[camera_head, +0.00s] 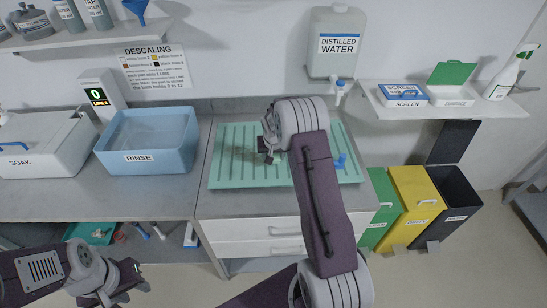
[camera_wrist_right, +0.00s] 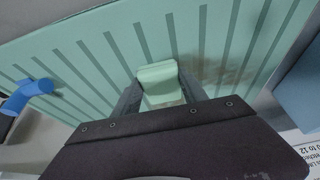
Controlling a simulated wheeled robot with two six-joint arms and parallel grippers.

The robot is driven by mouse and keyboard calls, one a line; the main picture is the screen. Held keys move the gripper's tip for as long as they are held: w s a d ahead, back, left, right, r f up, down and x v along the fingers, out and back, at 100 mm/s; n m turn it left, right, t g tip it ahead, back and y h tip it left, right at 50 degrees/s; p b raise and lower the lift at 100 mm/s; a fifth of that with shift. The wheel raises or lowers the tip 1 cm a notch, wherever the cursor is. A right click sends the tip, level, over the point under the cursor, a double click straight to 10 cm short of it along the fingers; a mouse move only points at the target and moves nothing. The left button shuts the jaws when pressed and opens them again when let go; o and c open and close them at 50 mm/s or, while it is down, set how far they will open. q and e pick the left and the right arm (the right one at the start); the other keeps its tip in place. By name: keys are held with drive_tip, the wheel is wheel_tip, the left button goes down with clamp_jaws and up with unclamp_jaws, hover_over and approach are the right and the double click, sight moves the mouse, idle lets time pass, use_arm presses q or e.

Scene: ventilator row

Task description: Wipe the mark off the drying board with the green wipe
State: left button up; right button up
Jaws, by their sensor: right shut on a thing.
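The green drying board (camera_head: 222,170) lies on the counter, ribbed with darker stripes. A brownish mark (camera_wrist_right: 225,72) shows on it, right of my right gripper in the wrist view; in the head view it is a dark smudge (camera_head: 240,153) left of that gripper. My right gripper (camera_wrist_right: 160,95) is shut on the pale green wipe (camera_wrist_right: 160,78), over the board; whether the wipe touches the board is hard to tell. In the head view my right gripper (camera_head: 266,150) is partly hidden by its arm. My left gripper (camera_head: 138,278) is open and empty at the lower left.
A blue item (camera_head: 341,162) lies at the board's right side. The blue rinse basin (camera_head: 150,140) stands left of the board. A distilled water container (camera_head: 336,40) hangs behind it. A shelf with screen (camera_head: 403,94) and surface (camera_head: 452,74) boxes is at right, above several bins.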

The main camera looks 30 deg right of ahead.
drive_tip(key=shift+w+r, duration=0.1)
drive_tip(key=shift+r, duration=0.5)
wheel_tip(320, 180, up, 3)
drive_tip(key=p, duration=0.2)
drive_tip(key=shift+r+p, duration=0.1)
drive_tip(key=shift+p, duration=0.2)
drive_tip(key=shift+r, duration=0.1)
